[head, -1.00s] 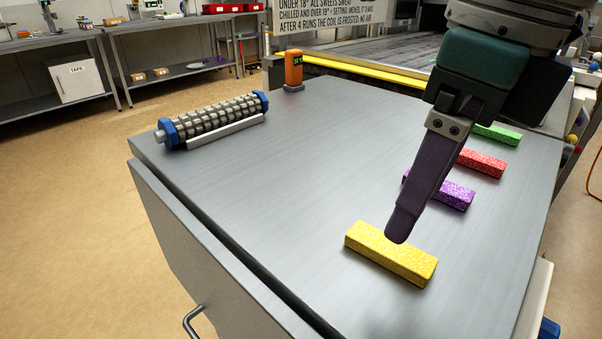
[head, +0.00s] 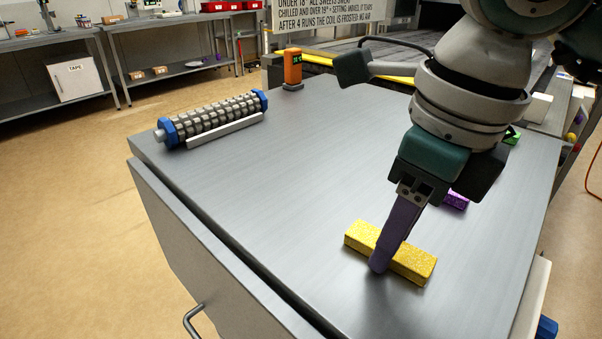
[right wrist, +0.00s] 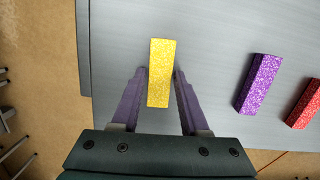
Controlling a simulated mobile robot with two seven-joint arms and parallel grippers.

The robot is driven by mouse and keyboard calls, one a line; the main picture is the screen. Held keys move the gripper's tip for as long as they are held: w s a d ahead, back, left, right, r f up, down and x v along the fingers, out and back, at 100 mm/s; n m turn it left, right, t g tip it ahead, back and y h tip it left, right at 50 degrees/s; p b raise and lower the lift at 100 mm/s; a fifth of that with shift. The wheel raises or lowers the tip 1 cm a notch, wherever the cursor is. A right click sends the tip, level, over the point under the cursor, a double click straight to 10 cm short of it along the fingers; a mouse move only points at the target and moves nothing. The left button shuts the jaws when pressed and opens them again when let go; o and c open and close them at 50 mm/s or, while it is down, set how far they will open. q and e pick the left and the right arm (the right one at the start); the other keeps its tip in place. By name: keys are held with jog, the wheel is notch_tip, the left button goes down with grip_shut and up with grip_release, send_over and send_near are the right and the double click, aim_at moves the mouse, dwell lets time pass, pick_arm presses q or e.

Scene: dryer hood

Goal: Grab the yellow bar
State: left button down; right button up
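The yellow bar (head: 410,262) lies on the grey metal table near its front right. It also shows in the right wrist view (right wrist: 161,72). My right gripper (head: 381,266) is at the bar, and its near finger hides part of the bar's middle. In the right wrist view my right gripper (right wrist: 159,72) is open, with one purple finger on each side of the bar. I cannot tell whether either finger touches it. My left gripper is in neither view.
A purple bar (head: 455,200) and a green bar (head: 512,136) lie farther back, partly hidden by my arm. A red bar (right wrist: 304,105) shows in the right wrist view. A ridged roller (head: 212,119) and an orange device (head: 293,69) stand at the table's back left. The table's left middle is clear.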

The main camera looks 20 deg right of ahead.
grip_shut()
dwell(0.3)
